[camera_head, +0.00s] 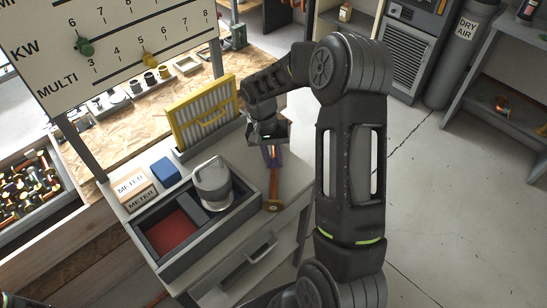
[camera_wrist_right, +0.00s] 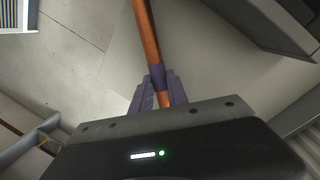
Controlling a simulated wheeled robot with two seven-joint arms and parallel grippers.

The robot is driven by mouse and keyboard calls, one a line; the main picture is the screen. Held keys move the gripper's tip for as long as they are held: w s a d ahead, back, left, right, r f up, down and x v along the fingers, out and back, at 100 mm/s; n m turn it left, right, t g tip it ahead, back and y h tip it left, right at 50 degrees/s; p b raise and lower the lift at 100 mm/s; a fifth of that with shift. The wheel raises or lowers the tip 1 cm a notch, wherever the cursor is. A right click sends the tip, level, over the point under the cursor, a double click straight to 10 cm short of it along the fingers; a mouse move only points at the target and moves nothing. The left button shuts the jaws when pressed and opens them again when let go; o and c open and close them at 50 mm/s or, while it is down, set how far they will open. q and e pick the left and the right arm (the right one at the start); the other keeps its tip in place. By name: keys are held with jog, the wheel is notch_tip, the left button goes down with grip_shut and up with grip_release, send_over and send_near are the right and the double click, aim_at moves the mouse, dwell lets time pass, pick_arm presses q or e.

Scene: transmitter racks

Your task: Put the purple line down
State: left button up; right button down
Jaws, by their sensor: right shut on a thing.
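The purple line is a copper-coloured pipe (camera_head: 274,182) with a purple band and a brassy flanged end. In the head view it hangs upright below my right gripper (camera_head: 272,150), over the right side of the cart top. My right gripper is shut on it at the purple band. The right wrist view shows the copper pipe (camera_wrist_right: 147,33) between the fingers (camera_wrist_right: 158,90). I cannot tell whether its lower end touches the cart top. My left gripper is not in view.
The grey cart (camera_head: 292,217) holds an open tray with a red-lined compartment (camera_head: 172,232), a grey-white cylindrical part (camera_head: 212,183), a blue box (camera_head: 165,171), meter boxes (camera_head: 133,186) and a yellow-framed filter (camera_head: 203,113). A sign panel (camera_head: 120,40) stands at left. Open floor lies right.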

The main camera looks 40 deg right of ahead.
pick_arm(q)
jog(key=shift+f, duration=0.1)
pick_arm(e)
jog(key=shift+f, duration=0.2)
jog(key=c, duration=1.3)
grip_release()
jog(key=shift+r, duration=0.4)
pick_arm(q)
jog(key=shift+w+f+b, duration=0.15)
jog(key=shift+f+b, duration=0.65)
jog(key=shift+b, duration=0.3)
pick_arm(e)
notch_tip(320, 180, up, 11)
jog(key=w, duration=0.2)
jog(key=shift+a+r, duration=0.15)
jog(key=shift+a, duration=0.3)
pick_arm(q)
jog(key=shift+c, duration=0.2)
